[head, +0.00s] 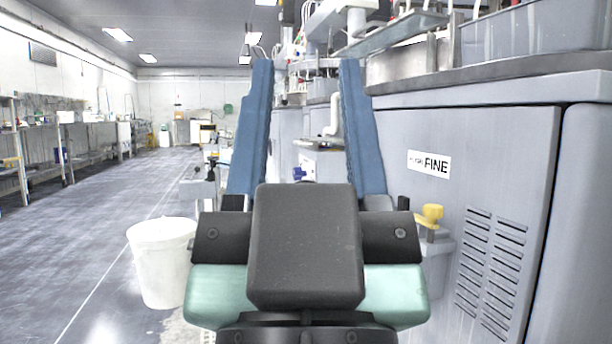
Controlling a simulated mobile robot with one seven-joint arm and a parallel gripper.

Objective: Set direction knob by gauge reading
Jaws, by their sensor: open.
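My gripper (306,64) fills the middle of the head view. Its two long blue fingers stand wide apart, with nothing held between them. Farther off, in the gap between the fingers, a small blue knob (299,174) shows on a pale box (325,166), partly hidden by my gripper's dark body. A yellow knob (432,214) sits on a grey box to the right of my gripper, against the cabinet. I cannot tell which of these is the direction knob. No gauge face can be made out.
A grey cabinet (480,150) labelled "FINE", with vent slots, takes up the right side close by. A white bucket (162,262) stands on the floor at left. Shelving (70,140) lines the far left wall. The floor (75,240) between is open.

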